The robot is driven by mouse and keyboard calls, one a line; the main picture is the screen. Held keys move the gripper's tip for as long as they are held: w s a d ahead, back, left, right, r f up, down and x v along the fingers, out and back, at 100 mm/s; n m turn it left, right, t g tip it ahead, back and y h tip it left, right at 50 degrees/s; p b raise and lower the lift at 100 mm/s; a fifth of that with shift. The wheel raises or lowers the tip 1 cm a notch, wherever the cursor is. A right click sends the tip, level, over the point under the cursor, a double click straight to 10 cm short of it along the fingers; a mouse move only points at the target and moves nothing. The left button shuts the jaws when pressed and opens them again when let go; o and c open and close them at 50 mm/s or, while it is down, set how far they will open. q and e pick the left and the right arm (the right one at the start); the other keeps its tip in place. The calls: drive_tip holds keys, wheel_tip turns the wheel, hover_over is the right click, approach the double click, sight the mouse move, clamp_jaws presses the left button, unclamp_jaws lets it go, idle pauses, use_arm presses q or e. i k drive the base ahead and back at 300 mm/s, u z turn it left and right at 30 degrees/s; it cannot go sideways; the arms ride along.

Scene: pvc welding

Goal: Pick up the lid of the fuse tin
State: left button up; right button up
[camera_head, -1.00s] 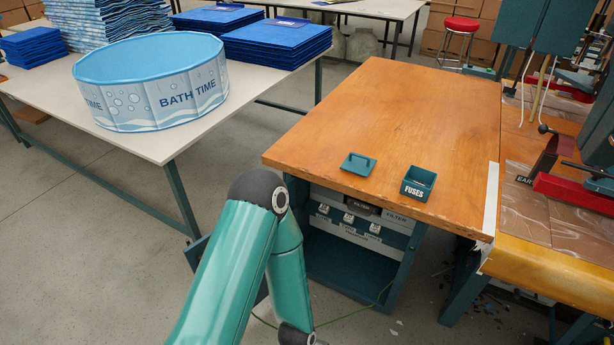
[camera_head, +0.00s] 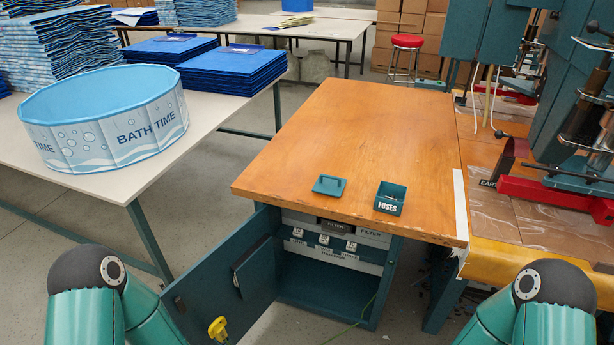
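My two green arms show at the bottom left and bottom right corners, well short of the lid. Neither gripper is in the picture.
The wooden table (camera_head: 370,120) is otherwise clear. Below it an open cabinet door (camera_head: 225,280) swings out to the front left. A white table (camera_head: 190,130) with a round "BATH TIME" pool (camera_head: 105,120) stands left. A welding machine with red parts (camera_head: 550,195) stands right.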

sight(329, 185)
drive_tip(key=u, duration=0.15)
drive_tip(key=i, duration=1.2)
drive_tip(key=z, duration=0.35)
